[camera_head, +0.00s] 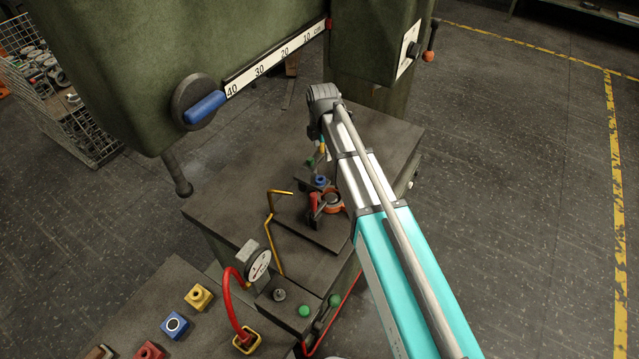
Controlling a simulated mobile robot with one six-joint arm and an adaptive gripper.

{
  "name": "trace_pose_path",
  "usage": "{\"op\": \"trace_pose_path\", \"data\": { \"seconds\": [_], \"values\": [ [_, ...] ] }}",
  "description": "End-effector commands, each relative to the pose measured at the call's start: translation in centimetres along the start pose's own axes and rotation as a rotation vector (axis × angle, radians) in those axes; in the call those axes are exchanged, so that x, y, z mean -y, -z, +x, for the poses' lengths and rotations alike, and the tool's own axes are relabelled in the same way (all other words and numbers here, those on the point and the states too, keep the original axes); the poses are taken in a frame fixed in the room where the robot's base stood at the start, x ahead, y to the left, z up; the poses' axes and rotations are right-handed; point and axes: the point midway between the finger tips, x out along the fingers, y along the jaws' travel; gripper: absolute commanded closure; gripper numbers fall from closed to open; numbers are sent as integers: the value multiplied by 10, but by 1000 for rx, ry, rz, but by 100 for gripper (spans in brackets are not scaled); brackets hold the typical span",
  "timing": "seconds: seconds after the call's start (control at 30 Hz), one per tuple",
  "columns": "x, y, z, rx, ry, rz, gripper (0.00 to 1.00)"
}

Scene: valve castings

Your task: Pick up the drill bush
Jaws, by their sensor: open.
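My arm reaches in from the lower right to a grey joint (324,98) above the machine table. I cannot make out the jaws of my gripper; they may be hidden behind the arm. I cannot tell for certain which part is the drill bush. A small blue part (320,181) sits among fixture parts under the arm, beside an orange ring-shaped part (332,202) and a red clamp-like part (314,207). In the left foreground are a blue block with a pale ring (174,325), a yellow block with a round top (198,296) and a red block (150,350).
A green machine head (130,60) with a centimetre scale (275,58) and blue handle (206,107) overhangs the table (230,205). A bent yellow rod (270,228), dial gauge (258,264) and red hose (230,300) stand in front. A wire basket (90,145) stands at left. Floor is clear at right.

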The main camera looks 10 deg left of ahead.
Motion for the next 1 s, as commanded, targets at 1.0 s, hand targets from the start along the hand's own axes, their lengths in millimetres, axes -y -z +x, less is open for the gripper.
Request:
{"op": "trace_pose_path", "data": {
  "seconds": [1.0],
  "values": [
    [0, 1, 73, 0, 0, -1, 14]
  ]
}}
